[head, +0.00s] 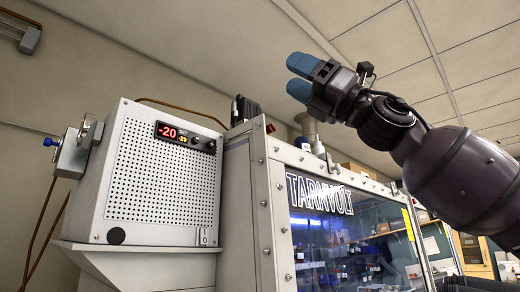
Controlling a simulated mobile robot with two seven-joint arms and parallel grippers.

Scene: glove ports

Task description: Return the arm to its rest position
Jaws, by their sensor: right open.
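My right gripper (299,77) is raised in the upper right of the head view, with two blue fingertips pointing left. Its fingers stand apart and nothing shows between them. The dark right arm comes in from the right edge and holds the gripper up in front of the ceiling, over the top of the glove box in the picture. The gripper appears clear of the box, though its exact distance cannot be told. My left gripper is not in the view.
The glove box (263,190) with its "TARNVOLT" window (345,255) fills the lower middle. A perforated cooling unit (165,175) with a red "-20" display stands at left. A metal cylinder (308,127) rises from the box top. Space around the gripper looks free.

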